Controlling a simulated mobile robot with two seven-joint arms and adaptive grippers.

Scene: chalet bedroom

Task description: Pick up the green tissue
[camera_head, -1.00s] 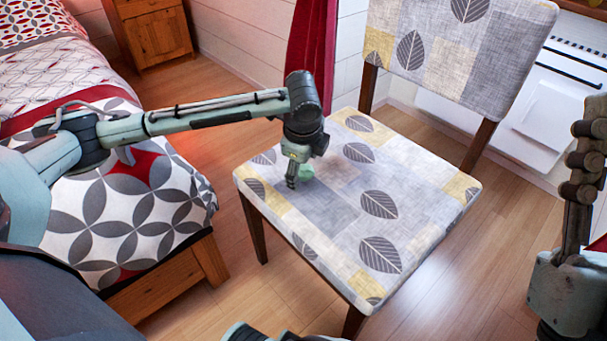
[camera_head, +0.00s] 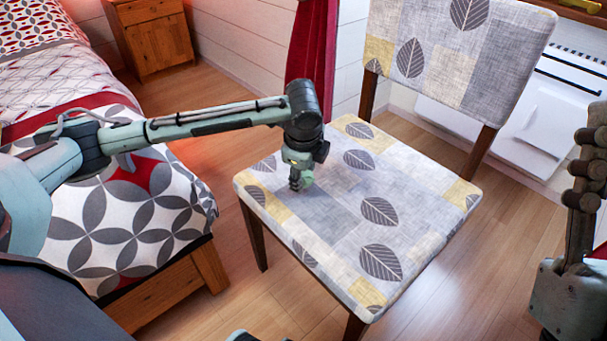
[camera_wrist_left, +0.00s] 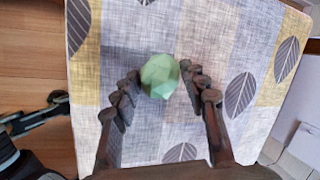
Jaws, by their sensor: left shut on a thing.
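The green tissue (camera_wrist_left: 160,76) is a small, crumpled, pale green lump in the left wrist view, between the fingertips of my left gripper (camera_wrist_left: 160,85). In the head view my left gripper (camera_head: 297,180) points down at the left part of the chair seat (camera_head: 335,230), and the tissue is almost wholly hidden by it. The fingers are shut on the tissue, low over the seat. I cannot tell whether the tissue still touches the seat.
The chair's backrest (camera_head: 455,45) rises at the far side of the seat. A bed (camera_head: 110,200) stands at the left, a wooden cabinet (camera_head: 153,40) behind it, and a white stove (camera_head: 545,105) at the back right. The rest of the seat is clear.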

